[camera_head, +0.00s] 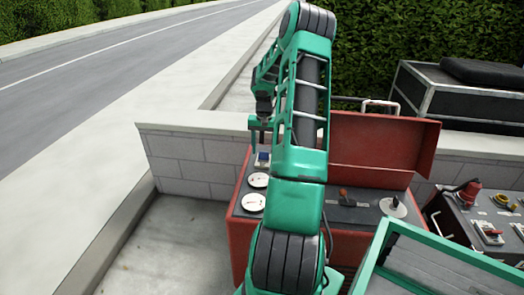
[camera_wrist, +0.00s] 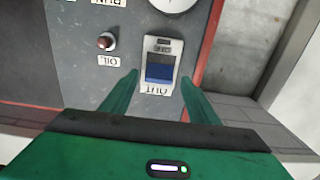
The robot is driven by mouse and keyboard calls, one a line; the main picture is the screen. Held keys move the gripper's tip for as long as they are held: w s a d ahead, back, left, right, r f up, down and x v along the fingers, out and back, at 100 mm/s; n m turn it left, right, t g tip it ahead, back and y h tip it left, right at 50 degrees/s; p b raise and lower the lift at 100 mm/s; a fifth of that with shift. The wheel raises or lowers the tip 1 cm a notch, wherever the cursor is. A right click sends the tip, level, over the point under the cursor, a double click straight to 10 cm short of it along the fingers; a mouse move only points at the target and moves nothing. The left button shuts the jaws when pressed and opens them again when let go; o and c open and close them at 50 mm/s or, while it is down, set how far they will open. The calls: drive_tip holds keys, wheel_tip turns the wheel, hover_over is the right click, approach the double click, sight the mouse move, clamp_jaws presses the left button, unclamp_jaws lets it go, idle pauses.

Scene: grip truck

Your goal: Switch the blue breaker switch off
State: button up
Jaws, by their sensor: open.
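The blue breaker switch (camera_wrist: 160,68) sits in a pale plate on the grey panel in the wrist view. A printed label, upside down in the picture, lies at its lower edge. In the head view the blue switch (camera_head: 262,157) is small, at the far left corner of the red box's panel. My gripper (camera_wrist: 160,84) is open, with one green finger on each side of the switch in the picture. I cannot tell how far the fingertips are from the panel. In the head view my gripper (camera_head: 261,132) points down above the switch, and my green arm hides part of the panel.
The red box (camera_head: 384,140) has a raised lid and white gauges (camera_head: 258,180). In the wrist view a red-brown knob (camera_wrist: 105,41) sits beside the switch. A second panel with a red knob (camera_head: 468,193) stands right. A low block wall (camera_head: 197,160) runs behind.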

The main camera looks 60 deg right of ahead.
drive_tip(key=shift+f, duration=0.35)
drive_tip(key=c, duration=1.1)
drive_tip(key=shift+o, duration=0.2)
